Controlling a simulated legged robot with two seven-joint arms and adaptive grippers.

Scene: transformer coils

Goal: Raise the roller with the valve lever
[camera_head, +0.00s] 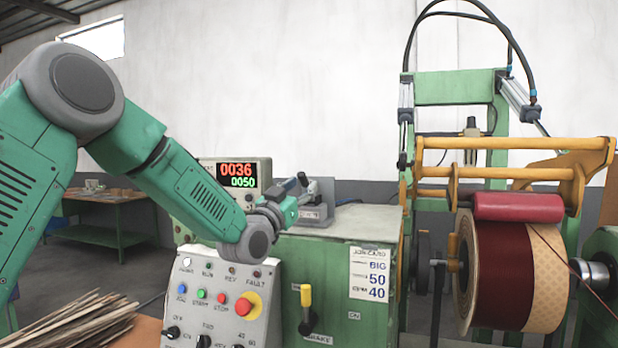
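The red roller (518,207) hangs in a yellow frame (510,170) at the right and lies against the top of the wound coil (500,270). A grey metal unit (318,203) on top of the green cabinet appears to be the valve; its lever is mostly hidden behind my gripper and cannot be made out clearly. My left arm reaches in from the left, and my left gripper (292,192) is at that unit, overlapping it in view. The fingers are small and dark, so whether they are open, shut or touching the lever does not show. My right gripper is out of view.
The green cabinet (345,240) carries a yellow-handled brake lever (306,300) and a job card (369,274). A control panel (215,295) with a red stop button and a counter display (238,175) stand near my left arm. A bundle of sticks (70,320) lies lower left.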

